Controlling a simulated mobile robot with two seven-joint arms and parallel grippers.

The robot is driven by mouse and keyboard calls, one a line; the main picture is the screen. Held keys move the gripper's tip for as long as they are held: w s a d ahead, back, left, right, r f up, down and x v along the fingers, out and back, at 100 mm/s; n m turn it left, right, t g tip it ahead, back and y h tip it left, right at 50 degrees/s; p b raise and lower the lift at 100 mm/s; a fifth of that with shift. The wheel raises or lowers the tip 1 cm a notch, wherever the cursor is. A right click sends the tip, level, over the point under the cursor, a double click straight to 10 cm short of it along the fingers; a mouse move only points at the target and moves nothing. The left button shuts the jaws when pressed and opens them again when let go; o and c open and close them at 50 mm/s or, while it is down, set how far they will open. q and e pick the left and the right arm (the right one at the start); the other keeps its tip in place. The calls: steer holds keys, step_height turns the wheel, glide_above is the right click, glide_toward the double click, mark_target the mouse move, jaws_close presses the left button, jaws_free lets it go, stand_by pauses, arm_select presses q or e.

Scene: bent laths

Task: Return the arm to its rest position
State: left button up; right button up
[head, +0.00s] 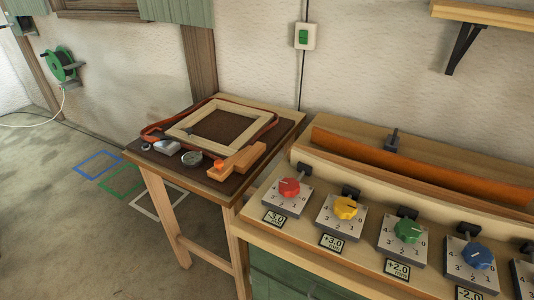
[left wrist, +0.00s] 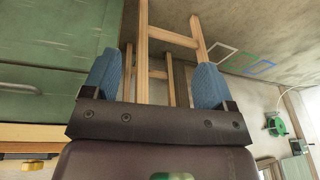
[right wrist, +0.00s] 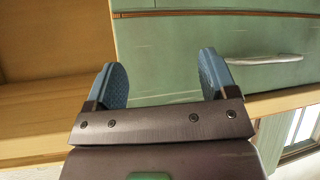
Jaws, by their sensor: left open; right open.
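My left gripper (left wrist: 157,85) shows in the left wrist view with its two blue fingers wide apart and nothing between them. Beyond it are the wooden legs (left wrist: 143,50) of the small table and the floor. My right gripper (right wrist: 165,85) shows in the right wrist view, also open and empty. A green drawer front (right wrist: 205,50) with a pale handle (right wrist: 263,59) lies beyond its fingers. Neither gripper nor arm shows in the head view.
A workbench (head: 262,239) carries a bent orange lath (head: 420,168) and a row of dials, including a red knob (head: 289,188) and a yellow knob (head: 346,208). A small table (head: 290,124) beside it holds a wooden frame (head: 190,117) and tools. Open floor lies at left.

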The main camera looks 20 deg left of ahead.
arm_select(q)
steer(key=w+f+t+h, duration=0.1)
steer(key=w+f+t, duration=0.7)
steer(key=shift+d+f+m, duration=0.15)
steer(key=shift+f+m, duration=0.1)
steer(key=shift+m, duration=0.15)
stand_by(3.4)
